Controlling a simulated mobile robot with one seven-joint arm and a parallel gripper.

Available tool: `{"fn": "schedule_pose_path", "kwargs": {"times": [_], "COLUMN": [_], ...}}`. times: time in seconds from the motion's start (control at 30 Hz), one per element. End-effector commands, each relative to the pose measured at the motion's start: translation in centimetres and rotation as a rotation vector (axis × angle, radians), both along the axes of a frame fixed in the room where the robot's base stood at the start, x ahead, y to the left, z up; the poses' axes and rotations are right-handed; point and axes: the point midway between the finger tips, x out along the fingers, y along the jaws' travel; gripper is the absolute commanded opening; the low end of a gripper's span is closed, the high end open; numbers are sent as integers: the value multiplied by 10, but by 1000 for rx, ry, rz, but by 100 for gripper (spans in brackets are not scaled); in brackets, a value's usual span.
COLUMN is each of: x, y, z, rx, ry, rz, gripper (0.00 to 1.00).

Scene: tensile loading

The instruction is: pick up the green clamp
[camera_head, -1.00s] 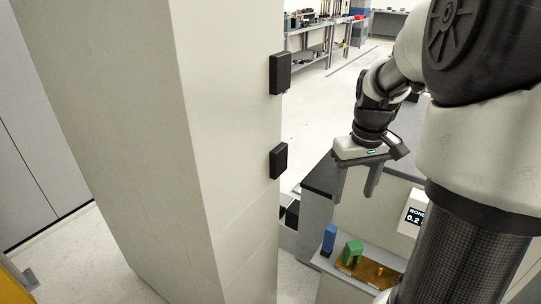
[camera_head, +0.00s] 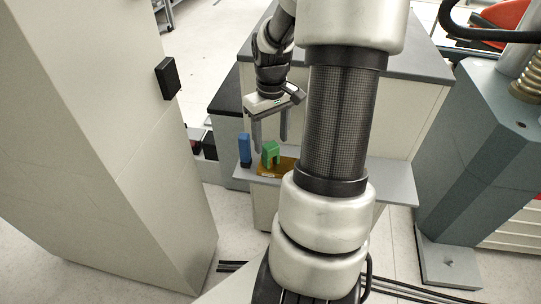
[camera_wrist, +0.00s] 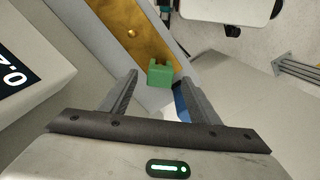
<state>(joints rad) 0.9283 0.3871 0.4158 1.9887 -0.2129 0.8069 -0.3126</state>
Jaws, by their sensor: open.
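The green clamp (camera_head: 270,154) stands on the left part of a grey shelf, at the edge of a brass-coloured plate (camera_head: 286,163). In the wrist view the green clamp (camera_wrist: 160,75) lies ahead of my gripper, between the lines of its two fingers. My gripper (camera_head: 270,146) is open and empty, and its fingertips appear close above the clamp in the head view. The fingers also show in the wrist view (camera_wrist: 160,82). I see no contact between fingers and clamp. My arm hides part of the shelf.
A blue block (camera_head: 244,149) stands just left of the clamp, and in the wrist view it is partly hidden by the right finger (camera_wrist: 181,103). The grey shelf (camera_head: 396,186) extends right. A tall pale cabinet (camera_head: 95,130) stands left, and a grey machine (camera_head: 475,150) right.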

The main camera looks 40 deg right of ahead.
Motion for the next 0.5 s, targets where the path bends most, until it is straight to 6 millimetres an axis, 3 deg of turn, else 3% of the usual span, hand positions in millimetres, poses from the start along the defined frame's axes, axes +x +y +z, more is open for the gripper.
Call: {"fn": "schedule_pose_path", "kwargs": {"times": [0.17,0.4,0.5], "x": [0,2,2], "y": [0,0,0], "z": [-14,-50,-53], "rx": [2,2,0], "ry": [2,3,0], "rz": [0,0,0], "gripper": [56,56,56]}}
